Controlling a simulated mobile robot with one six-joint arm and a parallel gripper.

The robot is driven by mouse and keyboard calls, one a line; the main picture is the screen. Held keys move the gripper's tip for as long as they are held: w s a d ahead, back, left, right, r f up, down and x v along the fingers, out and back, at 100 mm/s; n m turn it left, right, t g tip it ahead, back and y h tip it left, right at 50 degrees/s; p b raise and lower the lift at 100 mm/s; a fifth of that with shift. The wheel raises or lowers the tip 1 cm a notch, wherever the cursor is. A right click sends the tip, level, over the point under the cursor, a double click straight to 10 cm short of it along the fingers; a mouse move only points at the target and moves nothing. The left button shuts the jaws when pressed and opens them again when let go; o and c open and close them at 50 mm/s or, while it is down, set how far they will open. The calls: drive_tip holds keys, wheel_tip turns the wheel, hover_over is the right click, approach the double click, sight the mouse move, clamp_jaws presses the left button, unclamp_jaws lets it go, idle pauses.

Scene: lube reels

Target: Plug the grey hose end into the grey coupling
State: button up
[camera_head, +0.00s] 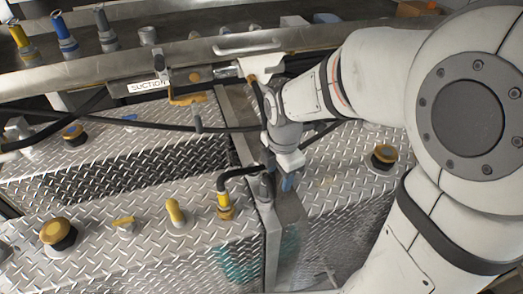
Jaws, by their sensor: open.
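My gripper (278,178) points down over the gap between the diamond-plate tanks, in the centre of the view. Its jaws are open, and their tips are small and partly hidden by my wrist. A grey upright piece (266,188) stands close to the jaws, at the tank edge. I cannot tell whether it is the grey hose end, the grey coupling or both. Another grey upright fitting (106,30) stands on the back shelf, beside a blue one (66,36) and a yellow one (22,44).
A yellow fitting (224,200) with a bent black hose stands just left of my gripper. Black hoses cross behind it, below the metal rail (110,62) and SUCTION label (149,86). Yellow-topped caps (58,233) and a yellow fitting (175,212) rise from the left tank.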

sight(265, 182)
drive_tip(key=a+n, duration=0.1)
drive_tip(key=n, duration=0.1)
drive_tip(key=w+a+f+n, duration=0.1)
drive_tip(key=a+n+p, duration=0.1)
drive_tip(key=n, duration=0.1)
drive_tip(key=shift+w+f+n+g, duration=0.15)
drive_tip(key=shift+w+n+g, duration=0.15)
drive_tip(key=shift+a+f+n, duration=0.2)
drive_tip(key=shift+f+n, duration=0.15)
drive_tip(key=shift+n, duration=0.15)
drive_tip(key=shift+w+f+p, duration=0.25)
drive_tip(key=shift+f+p, duration=0.1)
drive_tip(key=shift+f, duration=1.55)
drive_tip(key=shift+w+f+p, duration=0.2)
drive_tip(key=shift+f+p, duration=0.1)
drive_tip(key=shift+f, duration=1.55)
drive_tip(key=shift+c, duration=0.4)
clamp_jaws()
